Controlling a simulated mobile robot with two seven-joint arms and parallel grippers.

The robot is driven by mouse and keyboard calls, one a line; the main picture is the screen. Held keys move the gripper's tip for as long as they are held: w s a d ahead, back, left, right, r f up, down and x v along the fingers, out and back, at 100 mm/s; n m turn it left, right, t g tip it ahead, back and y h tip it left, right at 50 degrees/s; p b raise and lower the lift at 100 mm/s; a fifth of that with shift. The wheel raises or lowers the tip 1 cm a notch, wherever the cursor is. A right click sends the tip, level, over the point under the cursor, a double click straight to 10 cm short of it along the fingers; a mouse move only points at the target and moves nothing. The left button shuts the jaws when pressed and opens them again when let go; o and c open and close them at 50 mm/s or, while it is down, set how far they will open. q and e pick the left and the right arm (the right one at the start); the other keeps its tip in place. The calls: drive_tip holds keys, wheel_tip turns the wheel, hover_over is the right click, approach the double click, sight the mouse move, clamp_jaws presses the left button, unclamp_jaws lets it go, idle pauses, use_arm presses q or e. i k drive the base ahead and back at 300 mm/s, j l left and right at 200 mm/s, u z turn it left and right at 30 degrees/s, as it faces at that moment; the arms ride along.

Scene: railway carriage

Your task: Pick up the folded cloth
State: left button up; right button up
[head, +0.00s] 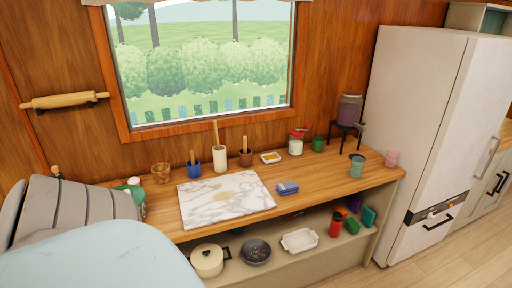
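A small blue bundle with pale stripes, which looks like the folded cloth (287,188), lies on the wooden counter (330,185). It is near the counter's front edge, just right of the white marble board (225,197). Nothing lies on top of it. Neither of my grippers shows in the head view.
Jars and utensil pots, such as a cream pot (220,159), line the back. A green cup (357,167) stands right of the cloth. The lower shelf holds a pot (207,261) and a white dish (299,241). A fridge (425,110) stands right; a pale blue rounded surface (95,255) fills the lower left.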

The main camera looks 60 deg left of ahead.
sight(283, 190)
drive_tip(key=u, duration=1.5)
